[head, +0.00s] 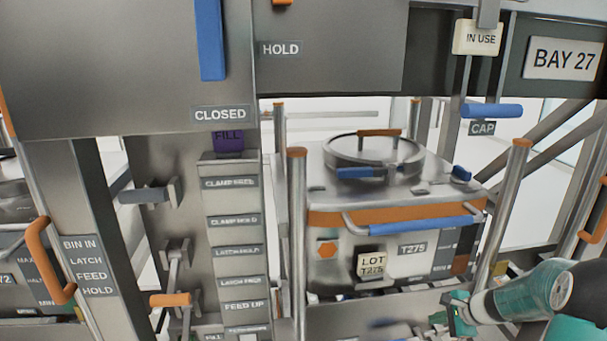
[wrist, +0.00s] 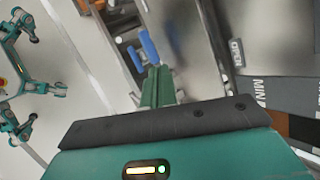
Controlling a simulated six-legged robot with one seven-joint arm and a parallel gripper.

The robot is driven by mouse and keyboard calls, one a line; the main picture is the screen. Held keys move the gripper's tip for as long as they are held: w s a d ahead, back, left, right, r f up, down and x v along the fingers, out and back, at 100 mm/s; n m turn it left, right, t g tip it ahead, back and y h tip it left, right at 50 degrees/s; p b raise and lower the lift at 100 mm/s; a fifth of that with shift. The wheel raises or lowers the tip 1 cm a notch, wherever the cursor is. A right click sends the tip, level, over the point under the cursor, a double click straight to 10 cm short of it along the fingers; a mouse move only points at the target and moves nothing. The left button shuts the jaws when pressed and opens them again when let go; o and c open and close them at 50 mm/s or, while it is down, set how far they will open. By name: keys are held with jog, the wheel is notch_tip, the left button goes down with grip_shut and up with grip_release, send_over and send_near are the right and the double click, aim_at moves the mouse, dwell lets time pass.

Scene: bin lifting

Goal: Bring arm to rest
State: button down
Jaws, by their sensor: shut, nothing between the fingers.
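My arm reaches in from the lower right of the head view, low in front of the bin frame. My gripper (wrist: 160,72) shows its green fingers together in the wrist view, with nothing between them. In the head view its end (head: 452,312) is partly cut off from clear sight near the bin's lower right. The metal bin (head: 340,250) marked T275 sits between upright posts, with its round lid on and a blue bar across its front. My gripper appears apart from the bin, but the exact gap is hard to tell.
A steel column (head: 230,170) with several label plates stands left of the bin. An orange handle (head: 45,262) is at the far left. A blue cap lever (head: 492,111) hangs at the upper right. Pale floor and parts of my green legs (wrist: 30,135) show in the wrist view.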

jog(key=s+a+r+n+g+h, duration=0.1)
jog(key=s+a+r+n, duration=0.4)
jog(key=a+r, duration=0.35)
jog(key=s+a+r+n+g+h, duration=0.1)
jog(key=s+a+r+n, duration=0.4)
jog(key=a+r, duration=0.35)
jog(key=s+a+r+n+h, duration=0.1)
jog(key=s+a+r+n, duration=0.2)
jog(key=s, duration=0.6)
jog(key=s+a+r+n+t+h, duration=0.1)
jog(key=s+a+r+n, duration=0.2)
jog(key=s, duration=0.6)
jog(key=shift+s+a+r+n, duration=0.15)
jog(key=shift+a+r+n, duration=0.25)
jog(key=shift+n, duration=0.8)
